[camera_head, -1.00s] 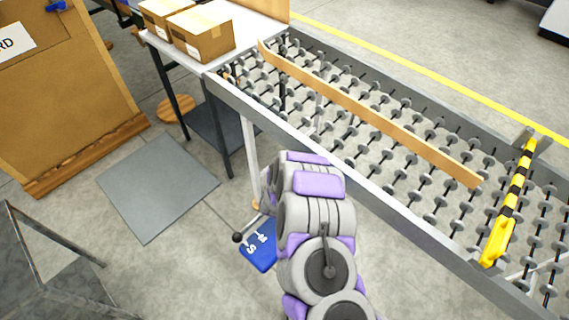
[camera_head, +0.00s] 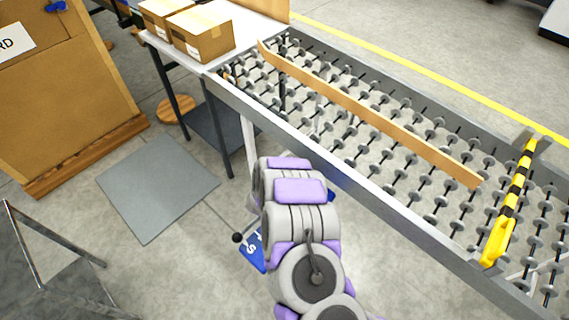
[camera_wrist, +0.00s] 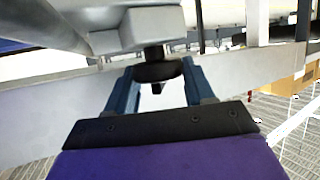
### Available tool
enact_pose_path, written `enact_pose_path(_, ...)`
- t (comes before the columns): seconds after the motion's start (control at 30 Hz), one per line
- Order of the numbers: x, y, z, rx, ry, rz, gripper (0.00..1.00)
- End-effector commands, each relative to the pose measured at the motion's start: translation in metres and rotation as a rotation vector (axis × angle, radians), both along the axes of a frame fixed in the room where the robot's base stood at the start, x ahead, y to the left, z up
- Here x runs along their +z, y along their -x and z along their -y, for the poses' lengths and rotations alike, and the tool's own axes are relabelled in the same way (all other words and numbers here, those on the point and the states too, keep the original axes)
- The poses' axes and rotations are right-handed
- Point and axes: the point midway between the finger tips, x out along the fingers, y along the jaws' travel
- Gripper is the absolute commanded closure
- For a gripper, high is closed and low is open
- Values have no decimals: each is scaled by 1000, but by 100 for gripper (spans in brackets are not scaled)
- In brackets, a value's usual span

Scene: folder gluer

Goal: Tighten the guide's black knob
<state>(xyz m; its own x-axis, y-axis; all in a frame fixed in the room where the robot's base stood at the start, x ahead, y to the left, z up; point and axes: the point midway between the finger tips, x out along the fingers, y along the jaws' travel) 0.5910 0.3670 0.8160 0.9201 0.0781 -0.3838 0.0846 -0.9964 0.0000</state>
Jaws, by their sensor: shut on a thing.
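In the wrist view, the black knob (camera_wrist: 158,71) hangs on a short dark stem under a pale grey block (camera_wrist: 140,28). My gripper (camera_wrist: 160,78) has its two blue fingers on either side of the knob and is shut on it. The knob's lower tip shows between the fingers. In the head view, a long wooden guide rail (camera_head: 370,112) lies along the roller conveyor (camera_head: 235,97). My arm covers the gripper and the knob there.
A yellow and black bar (camera_head: 511,204) crosses the conveyor at the right. Cardboard boxes (camera_head: 203,35) stand on a table at the conveyor's far end. A grey mat (camera_head: 157,187) lies on the floor at left.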

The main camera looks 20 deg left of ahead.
Motion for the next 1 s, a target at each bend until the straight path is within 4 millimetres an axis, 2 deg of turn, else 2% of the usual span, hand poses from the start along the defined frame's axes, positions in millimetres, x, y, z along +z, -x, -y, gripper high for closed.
enact_pose_path(1.0, 0, 1, -3, -108, 0, -1, 78)
